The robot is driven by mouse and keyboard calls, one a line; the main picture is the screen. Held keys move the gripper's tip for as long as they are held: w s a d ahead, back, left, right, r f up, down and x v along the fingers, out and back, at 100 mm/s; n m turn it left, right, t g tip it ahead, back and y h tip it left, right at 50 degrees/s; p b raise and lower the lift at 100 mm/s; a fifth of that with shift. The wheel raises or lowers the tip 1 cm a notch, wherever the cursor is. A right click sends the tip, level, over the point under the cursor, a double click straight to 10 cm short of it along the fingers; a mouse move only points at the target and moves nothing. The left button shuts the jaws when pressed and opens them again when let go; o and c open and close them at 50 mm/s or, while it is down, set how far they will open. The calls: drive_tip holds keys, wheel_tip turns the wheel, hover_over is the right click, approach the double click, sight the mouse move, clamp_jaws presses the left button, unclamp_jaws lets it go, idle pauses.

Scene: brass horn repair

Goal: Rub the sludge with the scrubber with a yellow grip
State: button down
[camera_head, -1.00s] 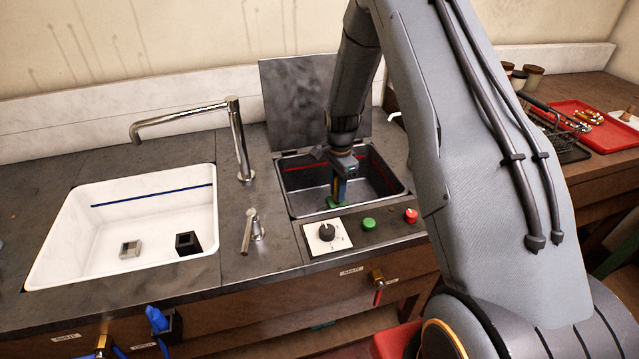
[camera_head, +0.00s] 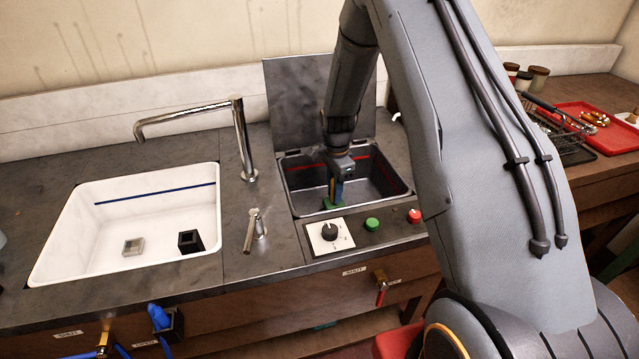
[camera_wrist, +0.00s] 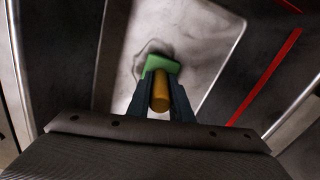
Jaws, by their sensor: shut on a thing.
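My gripper (camera_head: 336,192) is shut on the yellow grip of the scrubber and points down inside the dark metal tank (camera_head: 400,190). In the wrist view my gripper (camera_wrist: 160,108) has the yellow grip (camera_wrist: 161,92) between its fingers. The scrubber's green pad (camera_wrist: 160,65) is at the far end of the grip, low over or on the tank floor; contact is hard to tell. A dark-edged patch (camera_wrist: 146,53), probably the sludge, shows around the pad on the pale floor. The pad hides part of it.
The tank's raised lid (camera_head: 300,100) stands behind it. A control panel with a dial (camera_head: 329,232), green button (camera_head: 372,224) and red button (camera_head: 414,215) lies in front. A white sink (camera_head: 75,240) and tap (camera_head: 240,140) are left. A red tray (camera_head: 612,132) is right.

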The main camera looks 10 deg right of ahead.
drive_tip(key=shift+a, duration=2.4)
drive_tip(key=shift+a+r, duration=0.2)
drive_tip(key=shift+r, duration=0.05)
drive_tip(key=shift+f+p, duration=0.1)
drive_tip(key=shift+p, duration=0.2)
wheel_tip(320, 180, up, 6)
drive_tip(key=p, duration=0.3)
drive_tip(key=shift+s+d+b, duration=0.1)
drive_tip(key=shift+s+b, duration=0.05)
drive_tip(key=shift+b, duration=0.2)
